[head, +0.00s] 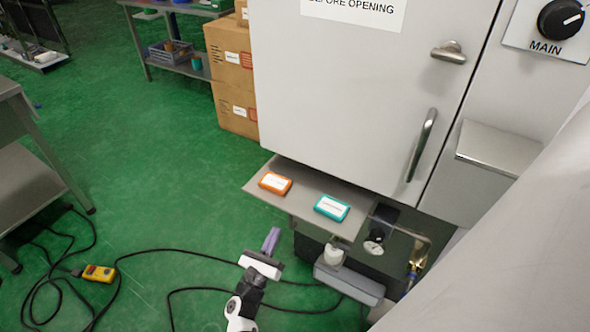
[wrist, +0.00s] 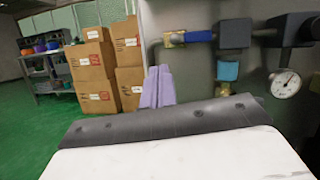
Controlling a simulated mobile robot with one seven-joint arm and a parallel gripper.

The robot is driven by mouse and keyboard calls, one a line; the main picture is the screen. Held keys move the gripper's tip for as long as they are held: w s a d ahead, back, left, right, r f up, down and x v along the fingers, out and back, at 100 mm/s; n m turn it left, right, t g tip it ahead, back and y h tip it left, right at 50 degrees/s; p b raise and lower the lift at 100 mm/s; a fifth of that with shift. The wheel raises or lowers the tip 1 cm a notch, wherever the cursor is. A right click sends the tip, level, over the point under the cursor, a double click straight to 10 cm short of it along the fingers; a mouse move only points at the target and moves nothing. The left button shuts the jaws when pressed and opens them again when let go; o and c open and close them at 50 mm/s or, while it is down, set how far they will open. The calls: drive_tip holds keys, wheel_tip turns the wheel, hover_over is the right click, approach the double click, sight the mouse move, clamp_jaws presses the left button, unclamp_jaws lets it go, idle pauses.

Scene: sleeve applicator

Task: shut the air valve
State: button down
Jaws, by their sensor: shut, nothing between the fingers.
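In the wrist view a brass fitting (wrist: 174,40) with a blue part (wrist: 200,36), apparently the air valve and its handle, sits on the pipework at upper middle. The blue part lies about level, in line with the pipe. In the head view a brass fitting (head: 414,268) with blue below it shows under the cabinet at right; I cannot tell if it is the same valve. My gripper (head: 271,240) has purple fingers, shut and empty, left of the cabinet's lower shelf. In the wrist view the fingers (wrist: 157,86) point forward, below and left of the brass fitting, apparently apart from it.
A pressure gauge (wrist: 286,84) and dark blocks (wrist: 234,34) sit right of the blue part. The shelf (head: 262,167) holds an orange box (head: 275,183) and a teal box (head: 332,207). Cartons (head: 232,75) stand behind. A yellow pendant (head: 99,273) and cables lie on the floor.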

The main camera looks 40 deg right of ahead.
drive_tip(key=s+d+f+m+g, duration=0.2)
drive_tip(key=s+f+m+g, duration=0.1)
drive_tip(key=s+f, duration=0.1)
drive_tip(key=shift+s+d+f, duration=0.15)
drive_tip(key=shift+s+f, duration=0.1)
drive_tip(key=shift+s, duration=0.1)
drive_tip(key=w+d+r+p, duration=0.3)
drive_tip(key=d+r+p, duration=0.3)
drive_tip(key=d, duration=0.3)
drive_tip(key=shift+w+r, duration=0.25)
drive_tip(key=shift+w, duration=0.15)
drive_tip(key=shift+n+b, duration=0.3)
